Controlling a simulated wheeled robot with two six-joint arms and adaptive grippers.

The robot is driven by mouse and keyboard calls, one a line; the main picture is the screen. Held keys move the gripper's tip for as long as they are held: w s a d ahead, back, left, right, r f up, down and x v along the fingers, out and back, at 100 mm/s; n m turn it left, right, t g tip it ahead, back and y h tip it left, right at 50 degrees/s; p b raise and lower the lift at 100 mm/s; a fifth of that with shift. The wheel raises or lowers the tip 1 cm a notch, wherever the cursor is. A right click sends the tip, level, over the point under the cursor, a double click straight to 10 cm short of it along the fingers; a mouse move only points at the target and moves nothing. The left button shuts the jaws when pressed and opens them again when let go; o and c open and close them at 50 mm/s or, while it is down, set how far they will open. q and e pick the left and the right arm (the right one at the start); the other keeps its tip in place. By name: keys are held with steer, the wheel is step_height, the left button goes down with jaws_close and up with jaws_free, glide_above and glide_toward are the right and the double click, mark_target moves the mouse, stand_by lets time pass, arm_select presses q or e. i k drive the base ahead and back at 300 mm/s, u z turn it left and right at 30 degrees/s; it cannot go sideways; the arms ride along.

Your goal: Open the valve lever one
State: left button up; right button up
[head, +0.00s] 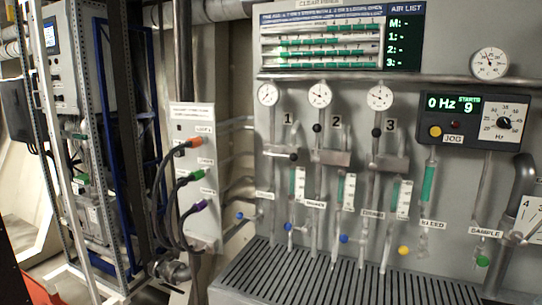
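Three vertical pipe lines on the grey panel are labelled 1, 2 and 3. Valve lever one, with a black ball knob (295,157), is below the label 1 (287,118), at the height of its valve body. The knob of lever two (317,128) and the knob of lever three (376,132) sit higher, above and left of their valve bodies (335,158). The exact angle of lever one is too small to tell. Neither of my grippers is in view.
Round gauges (320,95) top the three lines. A slatted grate (300,275) lies below them. A control box (475,120) reading "0 Hz" is at right. A grey box (195,170) with orange, green and purple plugs and looping cables stands left of the lines.

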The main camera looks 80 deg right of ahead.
mark_target(293, 157)
steer(key=z, duration=0.6)
steer(key=i, duration=0.7)
steer(key=z, duration=0.85)
